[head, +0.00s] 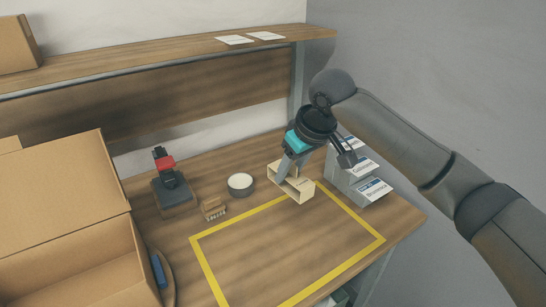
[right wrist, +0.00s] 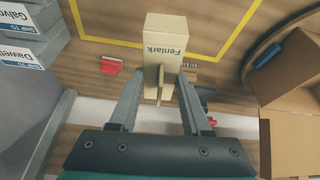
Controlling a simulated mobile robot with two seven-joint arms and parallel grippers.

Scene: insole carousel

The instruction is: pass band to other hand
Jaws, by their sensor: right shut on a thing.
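A cream band (head: 299,189) with an open, loop-like shape is in my right gripper (head: 291,163), over the back edge of the yellow outline in the head view. In the right wrist view the band (right wrist: 166,34) shows a face printed "Fenlark". There my right gripper's two fingers (right wrist: 160,88) are on either side of a thin cream wall of it. I cannot tell whether the band touches the table or hangs just above it. My left gripper is not in view.
A yellow outline (head: 195,250) marks a clear area of the table. Behind it stand a black and red device (head: 172,185), a round white-topped tin (head: 240,184) and a small brown holder (head: 213,208). A cardboard box (head: 75,260) fills the left. Labelled grey trays (head: 357,176) stand right.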

